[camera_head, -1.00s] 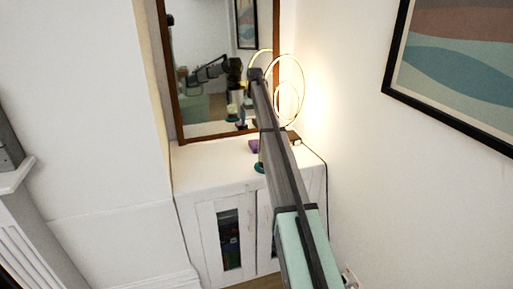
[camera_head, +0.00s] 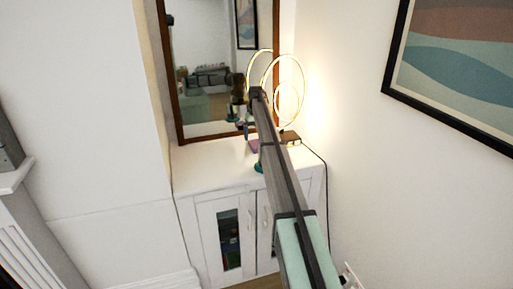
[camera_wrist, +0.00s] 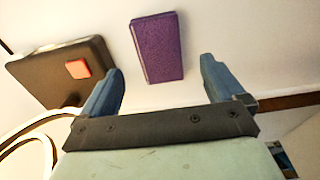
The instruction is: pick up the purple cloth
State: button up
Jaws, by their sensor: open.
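The purple cloth (camera_wrist: 158,48) is a flat, folded-looking rectangle lying on the white cabinet top. In the head view only a small purple patch (camera_head: 253,147) of it shows beside my arm. My gripper (camera_wrist: 161,70) is open and empty, with its two blue-grey fingers spread wide. In the wrist view the cloth appears between and beyond the fingertips, with its near end around fingertip level in the picture. I see no contact between fingers and cloth. In the head view my arm hides most of the gripper.
A ring lamp (camera_head: 289,92) stands on the white cabinet (camera_head: 205,172); its dark base (camera_wrist: 50,75), with a red square (camera_wrist: 78,68) on it, lies left of the cloth in the wrist view. A mirror (camera_head: 212,100) stands behind.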

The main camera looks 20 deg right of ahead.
aim_at(256, 143)
jog(key=shift+d+f, duration=0.1)
jog(key=shift+f, duration=2.3)
jog(key=shift+c, duration=0.3)
